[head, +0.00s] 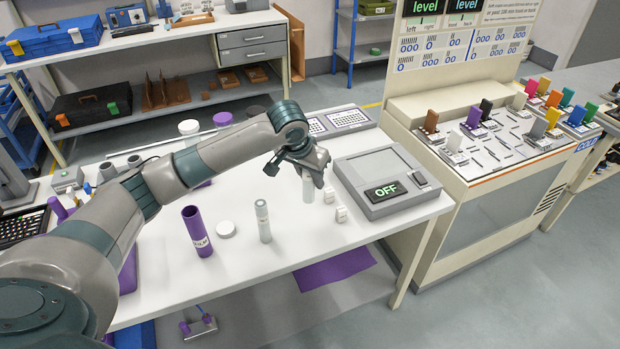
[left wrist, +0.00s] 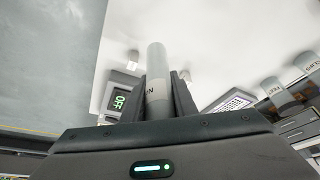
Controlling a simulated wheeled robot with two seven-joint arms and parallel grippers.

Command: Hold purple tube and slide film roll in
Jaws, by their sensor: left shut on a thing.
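The purple tube (head: 197,230) stands upright on the white table, its open end up and a pale label on its lower side. A pale grey roll (head: 263,221) stands upright to its right. My left gripper (head: 308,178) is to the right of both, pointing down, and is shut on another pale grey roll (head: 308,191). In the left wrist view this held roll (left wrist: 157,70) sits between the two dark fingers with part of a dark label showing. Its lettering is mostly hidden. My right gripper is not in view.
Small white blocks (head: 341,214) lie right of the held roll. A grey device reading OFF (head: 385,180) stands at the table's right. The front of the table (head: 250,262) is clear.

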